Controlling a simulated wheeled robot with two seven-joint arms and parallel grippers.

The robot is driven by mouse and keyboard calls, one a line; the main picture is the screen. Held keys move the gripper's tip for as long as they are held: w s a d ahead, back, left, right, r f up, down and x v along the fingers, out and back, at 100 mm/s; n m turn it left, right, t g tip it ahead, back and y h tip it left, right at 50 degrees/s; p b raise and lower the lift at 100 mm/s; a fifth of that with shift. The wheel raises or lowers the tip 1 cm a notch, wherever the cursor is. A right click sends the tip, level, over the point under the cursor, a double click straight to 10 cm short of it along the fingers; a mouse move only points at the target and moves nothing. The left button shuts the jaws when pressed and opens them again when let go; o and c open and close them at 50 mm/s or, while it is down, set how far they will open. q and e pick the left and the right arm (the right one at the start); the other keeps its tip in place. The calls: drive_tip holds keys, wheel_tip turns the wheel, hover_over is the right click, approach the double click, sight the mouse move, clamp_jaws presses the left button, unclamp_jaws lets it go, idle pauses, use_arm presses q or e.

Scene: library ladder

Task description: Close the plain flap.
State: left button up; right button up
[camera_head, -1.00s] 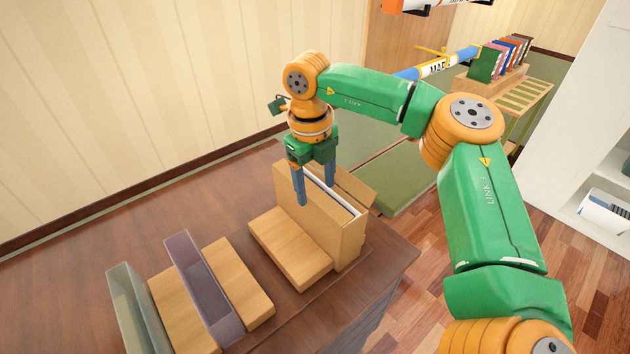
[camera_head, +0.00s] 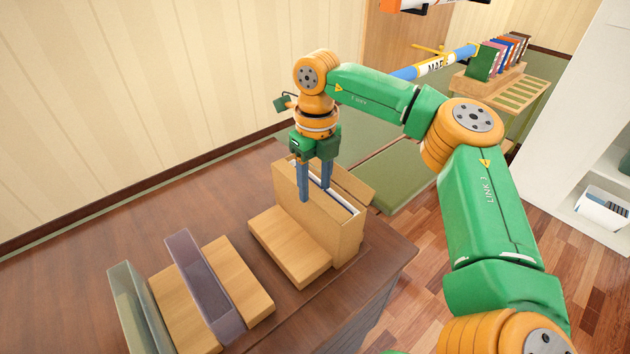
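A tan box (camera_head: 345,236) stands upright on the dark desk with its narrow top open and white contents showing inside. A plain tan flap (camera_head: 352,184) stands out from the far right side of its top. My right gripper (camera_head: 315,193) points down over the box's top, its two blue fingers apart. One finger hangs in front of the near face, and the other is at the opening. I cannot tell whether either touches the box. The gripper hides part of the box's far left end. My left gripper is not in view.
A wooden block (camera_head: 290,250) lies against the box's near side. A purple tray (camera_head: 203,285) and a grey-green tray (camera_head: 138,310) stand with more wooden blocks at the left. The desk (camera_head: 130,222) is bare behind them. A book rack (camera_head: 490,82) is far off.

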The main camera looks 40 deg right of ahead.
sight(316, 192)
drive_tip(key=shift+o, duration=0.7)
wheel_tip(316, 192, up, 7)
drive_tip(key=shift+r, duration=0.1)
drive_tip(key=shift+d, duration=0.15)
